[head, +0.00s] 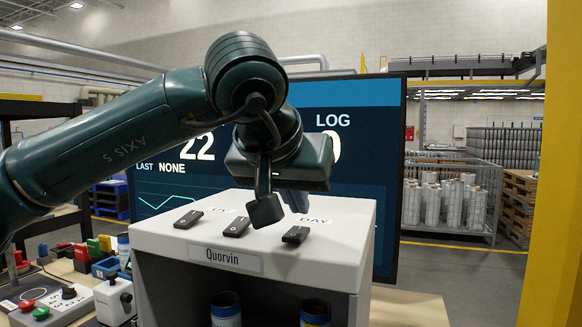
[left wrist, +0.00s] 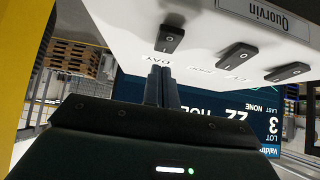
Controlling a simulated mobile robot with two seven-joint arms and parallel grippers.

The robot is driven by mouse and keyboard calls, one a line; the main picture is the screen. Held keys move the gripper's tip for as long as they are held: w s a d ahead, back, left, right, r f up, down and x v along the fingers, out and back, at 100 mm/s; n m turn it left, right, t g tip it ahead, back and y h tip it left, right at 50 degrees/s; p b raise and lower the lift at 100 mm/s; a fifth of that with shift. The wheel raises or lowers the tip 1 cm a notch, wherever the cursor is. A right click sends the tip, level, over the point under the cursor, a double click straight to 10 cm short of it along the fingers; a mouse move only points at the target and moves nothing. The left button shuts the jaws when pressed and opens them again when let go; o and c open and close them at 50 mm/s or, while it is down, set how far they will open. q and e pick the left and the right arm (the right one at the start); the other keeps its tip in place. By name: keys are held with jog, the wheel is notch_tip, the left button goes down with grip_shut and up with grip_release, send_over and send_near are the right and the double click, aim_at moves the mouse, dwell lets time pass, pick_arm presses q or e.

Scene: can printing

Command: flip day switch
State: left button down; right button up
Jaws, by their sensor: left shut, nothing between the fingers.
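The DAY switch (head: 296,235) is a dark rocker on top of the white Quorvin cabinet (head: 160,240), at the right end of a row of three. A printed DAY label (head: 316,221) lies just behind it. My left gripper (head: 296,205) is shut and empty, pointing down close behind the switch. In the left wrist view its fingertips (left wrist: 161,70) are together by the DAY label, just short of the DAY switch (left wrist: 170,39). I cannot tell whether they touch the panel. Which way the rocker is tipped is unclear. My right gripper is out of view.
Two similar switches, the middle one (head: 236,228) and the left one (head: 188,219), sit beside it. A large screen (head: 370,130) stands behind the cabinet. Cans (head: 315,312) stand in the cabinet's opening. A control box with buttons (head: 45,305) and small blocks lie at the left.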

pick_arm(q)
jog(key=shift+f, duration=0.9)
jog(key=shift+p, duration=0.55)
jog(key=shift+f, duration=0.1)
jog(key=shift+w, duration=0.1)
jog(key=shift+w+d+p, duration=0.15)
jog(key=shift+w+p, duration=0.15)
jog(key=shift+w, duration=0.05)
jog(key=shift+w+d, duration=0.15)
jog(key=shift+w, duration=0.2)
